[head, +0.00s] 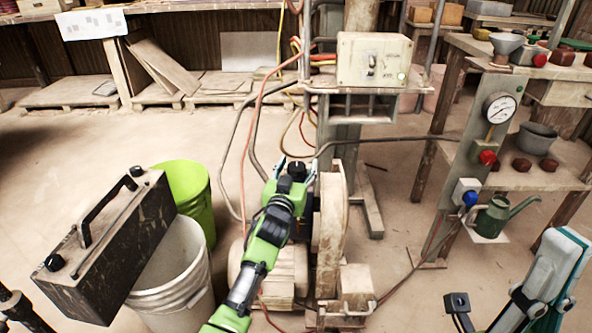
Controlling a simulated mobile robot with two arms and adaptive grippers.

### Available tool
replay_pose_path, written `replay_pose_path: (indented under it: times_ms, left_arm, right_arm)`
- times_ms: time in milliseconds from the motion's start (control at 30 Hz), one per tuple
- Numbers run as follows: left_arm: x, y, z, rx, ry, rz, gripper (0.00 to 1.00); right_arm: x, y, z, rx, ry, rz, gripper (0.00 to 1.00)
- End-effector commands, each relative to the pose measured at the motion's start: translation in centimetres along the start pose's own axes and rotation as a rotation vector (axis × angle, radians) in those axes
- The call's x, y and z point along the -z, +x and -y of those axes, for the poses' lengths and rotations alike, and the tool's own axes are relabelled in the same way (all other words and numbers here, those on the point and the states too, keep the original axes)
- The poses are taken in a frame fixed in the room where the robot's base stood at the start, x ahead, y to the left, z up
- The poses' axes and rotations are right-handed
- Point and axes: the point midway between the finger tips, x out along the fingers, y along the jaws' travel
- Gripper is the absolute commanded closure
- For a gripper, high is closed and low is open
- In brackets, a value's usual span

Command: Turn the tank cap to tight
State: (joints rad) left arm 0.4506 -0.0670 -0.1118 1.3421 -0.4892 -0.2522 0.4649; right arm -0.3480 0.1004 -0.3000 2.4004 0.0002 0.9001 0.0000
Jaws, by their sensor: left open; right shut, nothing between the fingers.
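A round black cap (297,169) shows at the middle, upright on the machinery beside the pale wheel. It is the likely tank cap; the tank under it is mostly hidden by my green arm. My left gripper (296,171) is open, with one pale blue fingertip on each side of the cap. I cannot tell whether the fingertips touch it. My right gripper (562,247) is shut and empty at the lower right, close to the camera and far from the cap.
A black handled box (107,250) with two knobs is at the left by a white bucket (172,279) and a green bucket (187,188). Hoses hang behind the cap. A gauge panel (480,130) and watering can (494,217) stand at the right.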

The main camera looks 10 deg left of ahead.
Motion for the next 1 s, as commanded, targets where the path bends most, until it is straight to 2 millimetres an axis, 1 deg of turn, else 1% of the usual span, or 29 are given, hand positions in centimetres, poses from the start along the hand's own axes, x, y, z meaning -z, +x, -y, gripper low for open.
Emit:
replay_pose_path:
  times_ms: [167, 267, 500, 700, 833, 1000]
  left_arm:
    - [-0.1, -1.4, 0.1, 0.000, 0.000, 0.000, 0.47]
    - [-0.2, -2.9, 0.1, 0.000, 0.000, 0.001, 0.47]
    - [-0.2, -7.6, 0.0, -0.001, 0.000, 0.002, 0.47]
    - [-0.1, -10.6, -0.1, -0.001, -0.001, 0.001, 0.47]
    - [-0.1, -11.6, -0.1, -0.001, 0.000, 0.001, 0.47]
    - [0.0, -11.9, -0.1, -0.001, 0.000, 0.000, 0.47]
  right_arm:
    - [0.0, 0.0, 0.0, 0.000, 0.000, 0.001, 1.00]
    - [0.0, 0.0, 0.0, 0.000, 0.000, 0.001, 1.00]
    - [0.0, -0.1, 0.0, -0.001, 0.000, 0.002, 1.00]
    - [0.0, -0.1, 0.0, -0.001, 0.000, 0.002, 1.00]
    - [0.0, -0.1, 0.0, -0.001, 0.000, 0.002, 1.00]
    - [0.0, -0.1, 0.0, -0.001, 0.000, 0.002, 1.00]
